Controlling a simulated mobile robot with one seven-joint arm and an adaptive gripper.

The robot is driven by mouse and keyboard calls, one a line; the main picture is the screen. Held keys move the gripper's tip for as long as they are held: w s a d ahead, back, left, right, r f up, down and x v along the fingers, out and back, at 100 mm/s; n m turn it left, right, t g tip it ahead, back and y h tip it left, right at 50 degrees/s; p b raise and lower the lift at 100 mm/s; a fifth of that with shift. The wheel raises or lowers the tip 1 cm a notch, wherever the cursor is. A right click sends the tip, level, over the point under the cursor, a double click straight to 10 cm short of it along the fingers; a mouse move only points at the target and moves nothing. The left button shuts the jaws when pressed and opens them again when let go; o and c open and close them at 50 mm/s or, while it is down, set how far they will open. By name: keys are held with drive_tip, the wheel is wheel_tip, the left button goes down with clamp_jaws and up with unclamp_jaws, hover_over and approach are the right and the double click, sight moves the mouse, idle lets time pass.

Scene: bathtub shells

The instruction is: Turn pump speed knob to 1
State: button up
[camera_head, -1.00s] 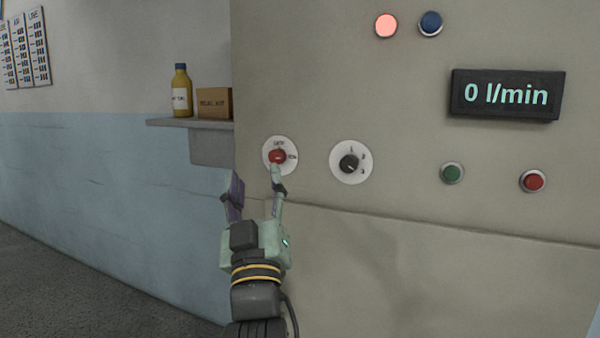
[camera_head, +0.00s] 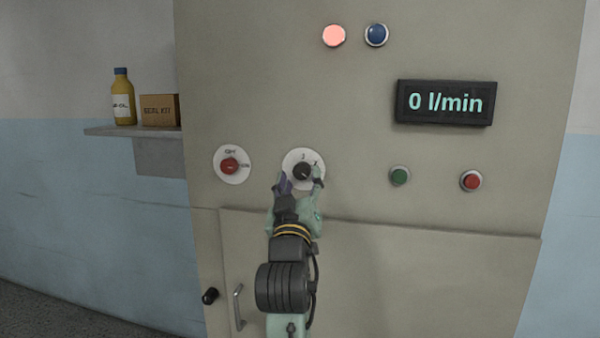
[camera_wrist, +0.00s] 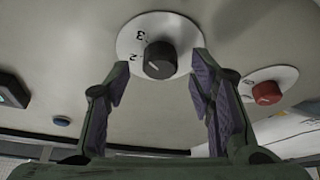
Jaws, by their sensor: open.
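The black knob (camera_head: 302,171) sits on a white round dial plate (camera_head: 291,161) on the beige panel. In the wrist view the knob (camera_wrist: 160,61) shows a pale pointer line, with the figures 2 and 3 readable on the dial plate (camera_wrist: 130,40). My gripper (camera_head: 299,180) is open in front of the dial, one finger on each side of the knob's lower part in the head view. In the wrist view its fingers (camera_wrist: 160,82) straddle the knob with gaps on both sides. Part of the dial is hidden by the fingers.
A red selector knob (camera_head: 230,166) is close to the left. Green (camera_head: 400,176) and red (camera_head: 470,181) buttons are to the right. A display (camera_head: 446,103) reads 0 l/min. A shelf (camera_head: 130,131) holds a bottle and a box. A door handle (camera_head: 238,307) is low on the cabinet.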

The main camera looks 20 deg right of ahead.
drive_tip(key=shift+w+d+r, duration=0.15)
drive_tip(key=shift+w+d, duration=0.1)
drive_tip(key=shift+w, duration=0.2)
drive_tip(key=c, duration=1.2)
drive_tip(key=shift+o, duration=0.2)
